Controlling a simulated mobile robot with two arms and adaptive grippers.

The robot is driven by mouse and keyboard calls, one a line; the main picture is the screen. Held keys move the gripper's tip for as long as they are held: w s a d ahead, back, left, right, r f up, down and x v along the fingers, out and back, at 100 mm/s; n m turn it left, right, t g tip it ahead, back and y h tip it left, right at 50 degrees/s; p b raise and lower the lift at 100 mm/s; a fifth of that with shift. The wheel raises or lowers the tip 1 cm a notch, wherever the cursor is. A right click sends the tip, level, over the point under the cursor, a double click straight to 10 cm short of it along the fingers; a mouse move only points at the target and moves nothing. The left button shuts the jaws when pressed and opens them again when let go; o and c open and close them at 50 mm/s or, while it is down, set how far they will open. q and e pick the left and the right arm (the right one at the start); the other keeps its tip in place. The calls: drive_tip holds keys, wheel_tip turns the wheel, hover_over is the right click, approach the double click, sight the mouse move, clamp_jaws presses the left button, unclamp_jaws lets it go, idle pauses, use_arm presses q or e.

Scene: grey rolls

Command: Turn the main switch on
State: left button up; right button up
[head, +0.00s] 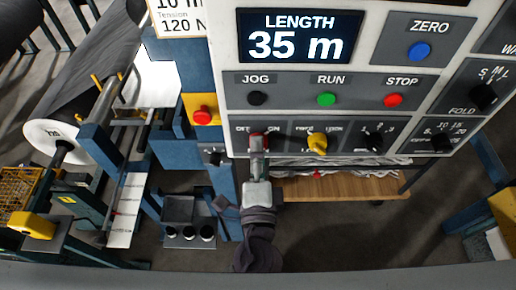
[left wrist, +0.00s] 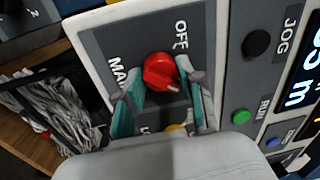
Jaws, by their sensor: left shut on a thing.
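The main switch is a red knob on the control panel. It shows in the left wrist view (left wrist: 160,70) beside the words OFF and MAIN, and in the head view its top shows (head: 258,137). A pale mark on the knob sits at its lower right in the left wrist view, away from the word OFF. My left gripper (head: 258,150) reaches up to the panel from below. My right gripper is in neither view.
A yellow knob (head: 318,143) sits right of the main switch. Above are the black JOG button (head: 258,98), green RUN button (head: 326,99) and red STOP button (head: 393,100). A red button on a yellow box (head: 202,116) is to the left. A wooden shelf (head: 330,188) lies below.

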use_arm(q)
drive_tip(key=shift+m, duration=0.6)
drive_tip(key=o, duration=1.1)
drive_tip(key=shift+o, duration=0.2)
drive_tip(key=s+f, duration=0.1)
drive_tip(key=s, duration=1.1)
drive_tip(key=shift+w, duration=0.1)
